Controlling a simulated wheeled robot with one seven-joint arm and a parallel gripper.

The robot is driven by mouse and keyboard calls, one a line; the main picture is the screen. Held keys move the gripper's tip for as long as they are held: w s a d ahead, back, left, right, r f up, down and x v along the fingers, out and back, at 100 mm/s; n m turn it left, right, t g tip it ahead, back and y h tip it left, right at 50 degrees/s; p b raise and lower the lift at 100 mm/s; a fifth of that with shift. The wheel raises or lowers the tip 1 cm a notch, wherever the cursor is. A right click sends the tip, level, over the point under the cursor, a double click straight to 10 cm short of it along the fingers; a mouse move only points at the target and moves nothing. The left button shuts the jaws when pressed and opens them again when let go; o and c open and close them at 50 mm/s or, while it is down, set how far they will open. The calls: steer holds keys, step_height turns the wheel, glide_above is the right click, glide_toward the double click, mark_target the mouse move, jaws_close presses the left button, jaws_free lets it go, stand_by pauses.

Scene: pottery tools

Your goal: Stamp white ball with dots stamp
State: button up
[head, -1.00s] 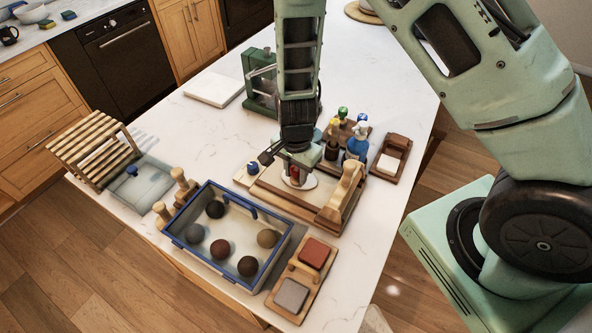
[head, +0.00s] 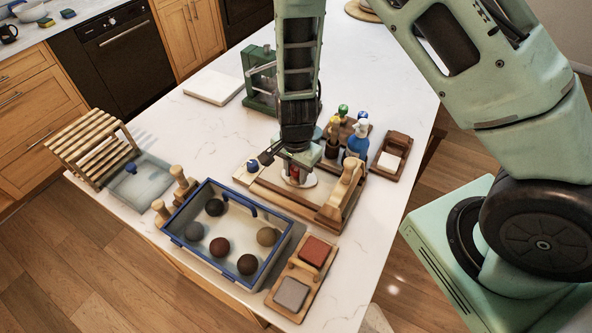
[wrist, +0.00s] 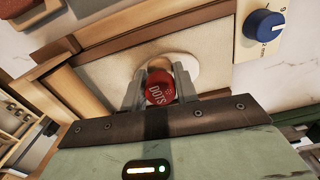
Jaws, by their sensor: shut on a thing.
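My gripper (wrist: 160,90) is shut on the red-topped dots stamp (wrist: 160,88), whose top reads "DOTS" in the wrist view. In the head view the gripper (head: 298,174) holds the stamp low over the wooden slab tray. A flattened white round piece of clay (wrist: 183,66) lies under the stamp on the pale bed (wrist: 110,75) of that tray. It also shows in the head view (head: 311,181) as a white disc around the stamp's foot. The stamp seems to touch the clay, but its lower end is hidden.
A blue-rimmed bin (head: 190,246) with several dark balls stands in front. A two-pad wooden holder (head: 271,300) is to its right. A blue knob (wrist: 264,25) sits beside the slab. A rack with colored-top tools (head: 343,128) and a green press (head: 262,92) stand behind.

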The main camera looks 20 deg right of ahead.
step_height(320, 180, up, 6)
steer(key=p, duration=0.5)
stand_by(0.7)
